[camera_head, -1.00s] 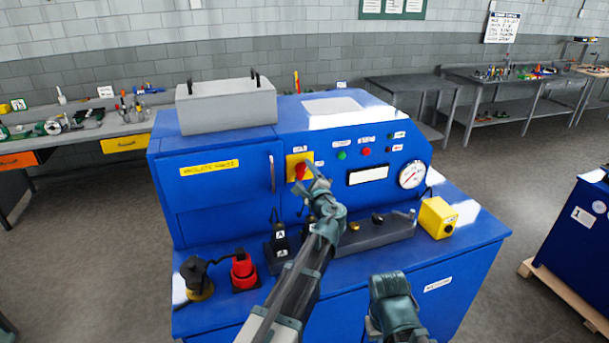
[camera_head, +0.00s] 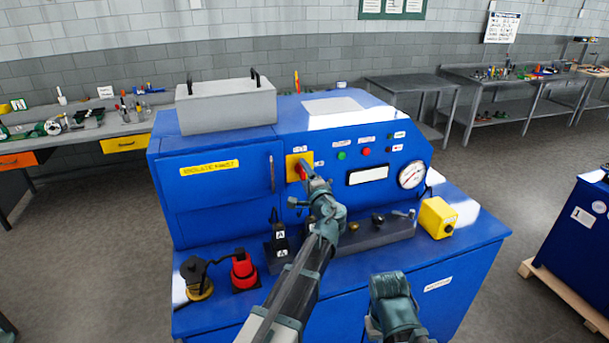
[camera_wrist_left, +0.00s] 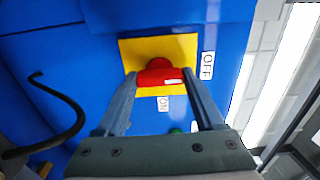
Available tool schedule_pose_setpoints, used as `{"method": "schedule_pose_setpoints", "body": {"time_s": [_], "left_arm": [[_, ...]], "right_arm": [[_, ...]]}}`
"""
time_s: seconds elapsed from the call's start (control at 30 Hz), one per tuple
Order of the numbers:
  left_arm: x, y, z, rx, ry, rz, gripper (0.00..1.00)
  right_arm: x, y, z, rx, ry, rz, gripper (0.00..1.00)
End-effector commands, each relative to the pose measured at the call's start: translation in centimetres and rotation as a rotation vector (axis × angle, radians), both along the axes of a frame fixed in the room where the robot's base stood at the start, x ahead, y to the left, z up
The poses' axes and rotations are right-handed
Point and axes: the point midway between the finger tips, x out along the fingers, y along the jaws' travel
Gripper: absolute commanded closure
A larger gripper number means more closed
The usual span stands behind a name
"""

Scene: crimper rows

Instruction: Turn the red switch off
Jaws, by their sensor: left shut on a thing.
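The red switch (camera_head: 300,171) sits on a yellow plate (camera_head: 291,160) on the blue front of the machine. In the left wrist view the red switch (camera_wrist_left: 159,74) is between the two fingers of my left gripper (camera_wrist_left: 160,80), one finger on each side. A white mark shows on the knob's lower right part. The OFF label (camera_wrist_left: 208,65) is right of the plate and the ON label (camera_wrist_left: 164,103) is below it in that view. In the head view my left gripper (camera_head: 306,178) partly covers the switch.
A green button (camera_head: 342,155), a red button (camera_head: 366,151) and a round gauge (camera_head: 411,174) are to the right on the panel. A door handle (camera_head: 271,173) is left of the switch. A yellow box (camera_head: 437,217) and a red plug (camera_head: 243,269) stand on the ledge.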

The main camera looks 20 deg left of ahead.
Motion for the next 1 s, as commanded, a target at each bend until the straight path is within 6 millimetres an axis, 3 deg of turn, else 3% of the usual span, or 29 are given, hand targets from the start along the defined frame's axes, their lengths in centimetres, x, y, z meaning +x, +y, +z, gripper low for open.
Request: {"method": "schedule_pose_setpoints", "body": {"time_s": [0.37,0.4,0.57,0.83,1.0], "left_arm": [[-0.1,0.0,-0.1,-0.011,-0.004,0.001,0.86],[-0.1,0.0,-0.1,-0.011,-0.004,0.001,0.28],[-0.1,0.0,-0.1,-0.008,-0.003,0.001,0.00],[-0.2,-0.1,0.0,-0.006,-0.003,0.000,0.00],[-2.1,-1.3,0.0,-0.006,-0.003,-0.002,0.00]], "right_arm": [[0.0,0.0,0.0,0.000,0.000,0.000,1.00],[0.0,0.0,0.0,0.000,0.000,0.000,1.00],[0.0,0.0,0.0,0.000,0.000,0.000,1.00],[0.0,0.0,0.0,0.000,0.000,0.000,1.00],[0.0,0.0,0.0,0.000,0.000,0.000,1.00]]}}
